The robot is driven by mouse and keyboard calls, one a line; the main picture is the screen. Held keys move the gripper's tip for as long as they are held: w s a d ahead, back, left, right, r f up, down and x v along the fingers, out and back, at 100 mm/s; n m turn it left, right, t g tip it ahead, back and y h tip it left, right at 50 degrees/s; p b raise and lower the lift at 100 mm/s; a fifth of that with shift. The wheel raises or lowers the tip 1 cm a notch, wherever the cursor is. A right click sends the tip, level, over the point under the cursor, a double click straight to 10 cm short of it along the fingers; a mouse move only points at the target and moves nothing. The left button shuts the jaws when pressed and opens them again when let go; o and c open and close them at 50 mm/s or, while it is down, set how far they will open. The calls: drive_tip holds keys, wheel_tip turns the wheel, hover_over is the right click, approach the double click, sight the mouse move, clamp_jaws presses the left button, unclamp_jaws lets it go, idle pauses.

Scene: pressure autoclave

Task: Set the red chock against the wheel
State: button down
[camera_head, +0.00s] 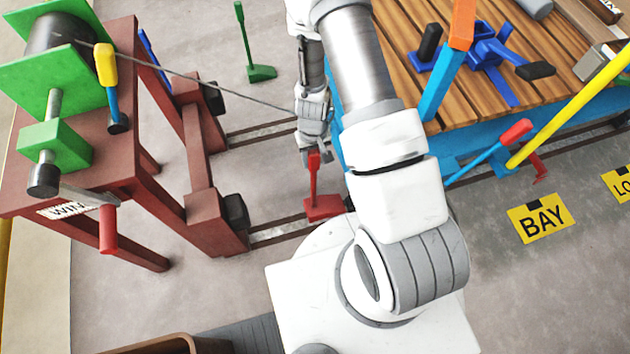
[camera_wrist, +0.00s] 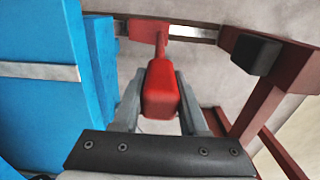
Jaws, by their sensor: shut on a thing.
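The red chock (camera_head: 324,207) is a wedge with an upright red handle. It is low over or on the rail beside the blue cart; I cannot tell whether it touches the rail. My gripper (camera_head: 314,155) is shut on the top of its handle. In the wrist view, my gripper (camera_wrist: 160,98) has its two fingers on either side of the red handle block, with the chock (camera_wrist: 163,30) beyond it. The blue cart (camera_head: 478,150) has a wooden deck. No wheel shows clearly; my arm and the cart's side hide the area near the chock.
A brown winch stand (camera_head: 125,160) with black bumpers (camera_head: 236,212) is at left, its cable running toward the cart. A green handled chock (camera_head: 258,72) stands on the floor behind. A yellow bar (camera_head: 570,105) and a red-tipped blue lever (camera_head: 490,152) stick out at right.

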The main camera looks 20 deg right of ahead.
sight(314, 176)
wheel_tip(314, 176, down, 10)
drive_tip(key=b, duration=0.3)
drive_tip(key=shift+f, duration=0.1)
drive_tip(key=shift+f+b, duration=0.15)
drive_tip(key=shift+b, duration=0.15)
drive_tip(key=shift+c, duration=2.2)
unclamp_jaws()
